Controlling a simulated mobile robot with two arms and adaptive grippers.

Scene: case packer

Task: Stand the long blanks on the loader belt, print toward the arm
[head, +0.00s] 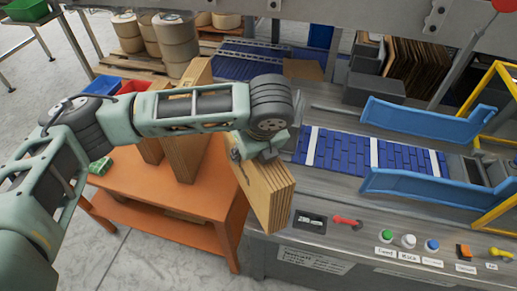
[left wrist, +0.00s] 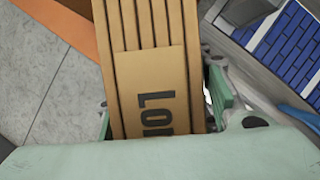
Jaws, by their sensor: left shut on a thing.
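My left gripper (head: 256,152) is shut on a stack of brown cardboard blanks (head: 268,197), held tilted over the gap between the orange table and the machine's front edge. In the left wrist view the blanks (left wrist: 150,40) lie between my green fingers, with dark print beginning "LO" on the near face; the rest of the print is hidden. More tall blanks (head: 184,150) stand on the orange table behind my arm, partly covered by it. The loader belt (head: 375,156), blue with white cross strips, is empty to the right. My right gripper is not in view.
The orange table (head: 205,190) stands left of the machine. Blue side guides (head: 425,125) flank the belt's right part. A control panel with a red lever (head: 346,221) and buttons (head: 408,241) runs along the front. Brown sheets (head: 420,68) stand at the back.

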